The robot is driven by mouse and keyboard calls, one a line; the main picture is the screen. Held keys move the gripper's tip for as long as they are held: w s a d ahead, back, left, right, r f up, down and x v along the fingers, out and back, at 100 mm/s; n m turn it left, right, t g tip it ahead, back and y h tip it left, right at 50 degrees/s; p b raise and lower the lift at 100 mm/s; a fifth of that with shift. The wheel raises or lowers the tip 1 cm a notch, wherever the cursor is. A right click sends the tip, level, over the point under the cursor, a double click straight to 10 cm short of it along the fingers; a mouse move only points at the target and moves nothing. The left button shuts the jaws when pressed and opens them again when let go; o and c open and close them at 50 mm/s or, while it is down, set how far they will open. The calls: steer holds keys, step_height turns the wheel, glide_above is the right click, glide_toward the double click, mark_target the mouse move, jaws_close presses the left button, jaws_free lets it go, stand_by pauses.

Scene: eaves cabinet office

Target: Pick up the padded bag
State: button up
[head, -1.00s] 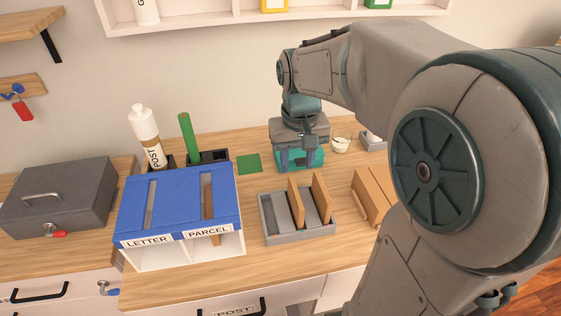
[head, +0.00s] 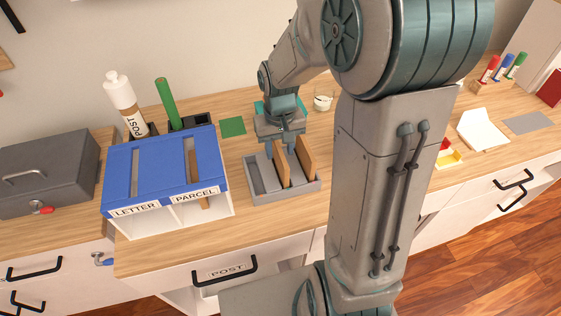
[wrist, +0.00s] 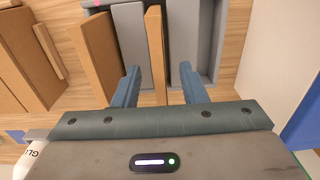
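Two flat brown pieces stand upright in a grey slotted tray (head: 312,190). One of them is likely the padded bag, but I cannot tell which from their looks. The left brown piece (head: 282,168) also shows in the wrist view (wrist: 155,45), the right one (head: 307,152) likewise (wrist: 98,55). My gripper (head: 280,150) is open above the tray. In the wrist view its two blue fingers (wrist: 160,86) are apart, with the left brown piece between them and gaps on both sides. It does not grip it.
A blue-topped letter and parcel box (head: 160,165) stands close left of the tray.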

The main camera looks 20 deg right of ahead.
steer(key=shift+f, duration=1.3)
jaws_close()
